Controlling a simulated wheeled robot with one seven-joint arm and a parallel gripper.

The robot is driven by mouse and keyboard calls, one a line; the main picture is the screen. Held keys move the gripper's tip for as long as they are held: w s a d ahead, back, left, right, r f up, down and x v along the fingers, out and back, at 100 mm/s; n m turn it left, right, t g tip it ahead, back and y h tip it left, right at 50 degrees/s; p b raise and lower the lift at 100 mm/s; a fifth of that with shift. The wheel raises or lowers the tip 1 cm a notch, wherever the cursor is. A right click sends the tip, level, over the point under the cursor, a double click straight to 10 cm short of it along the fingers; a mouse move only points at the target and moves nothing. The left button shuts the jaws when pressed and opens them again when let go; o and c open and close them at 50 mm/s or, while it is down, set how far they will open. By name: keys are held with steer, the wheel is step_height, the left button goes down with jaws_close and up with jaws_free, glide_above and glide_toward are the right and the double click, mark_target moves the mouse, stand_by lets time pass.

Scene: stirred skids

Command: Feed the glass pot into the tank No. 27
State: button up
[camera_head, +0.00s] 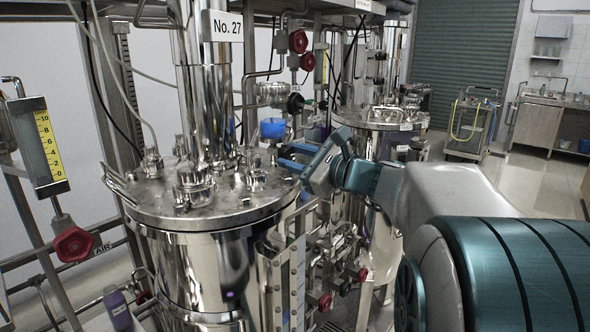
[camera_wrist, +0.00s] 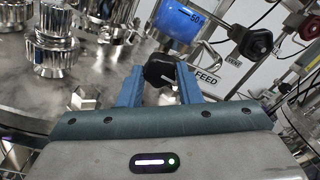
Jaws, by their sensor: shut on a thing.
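The tank No. 27 (camera_head: 190,245) is a shiny steel vessel with a flat lid, left of centre in the head view; its lid (camera_wrist: 35,88) also shows in the wrist view. The glass pot (camera_head: 272,130) holds blue liquid above the lid's right side. In the wrist view the pot (camera_wrist: 182,22) has a marking of 50. My gripper (camera_head: 291,156) is just below the pot at the lid's right edge. In the wrist view its blue fingers are shut on a black knob (camera_wrist: 160,70), beside a FEED label (camera_wrist: 208,75).
A No. 27 sign (camera_head: 226,26) hangs above the tank. Fittings (camera_head: 194,184) crowd the lid. Red valve knobs (camera_head: 298,41), pipes and gauges surround it. A second tank (camera_head: 382,118) stands behind my arm. Open floor (camera_head: 520,180) lies at the back right.

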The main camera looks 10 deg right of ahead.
steer(key=shift+f+n, duration=0.1)
steer(key=shift+n, duration=0.3)
steer(key=o, duration=1)
steer(key=b+v, duration=0.1)
steer(key=v, duration=1.3)
